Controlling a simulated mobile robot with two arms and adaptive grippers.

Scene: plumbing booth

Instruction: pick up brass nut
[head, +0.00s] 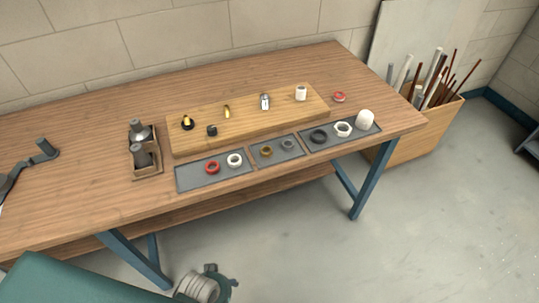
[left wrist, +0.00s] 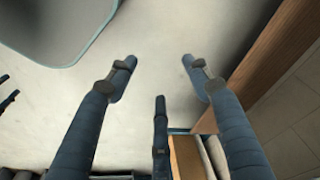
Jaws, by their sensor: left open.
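The brass nut (head: 266,151) is a small brown-gold ring lying flat on the middle grey mat (head: 259,162), left of a grey ring. It is not seen in the left wrist view. My left gripper (left wrist: 157,63) is open and empty in the left wrist view, with bare floor between its fingertips. In the head view, a dark jointed part at the left edge looks like part of it, well left of the nut. My right gripper is not in view.
The left mat holds a red ring (head: 212,167) and a white ring (head: 234,160). The right mat holds a black ring (head: 318,136) and white fittings. Behind them a wooden board (head: 245,122) carries small fittings. A holder (head: 145,167) stands left. The bench's left part is mostly clear.

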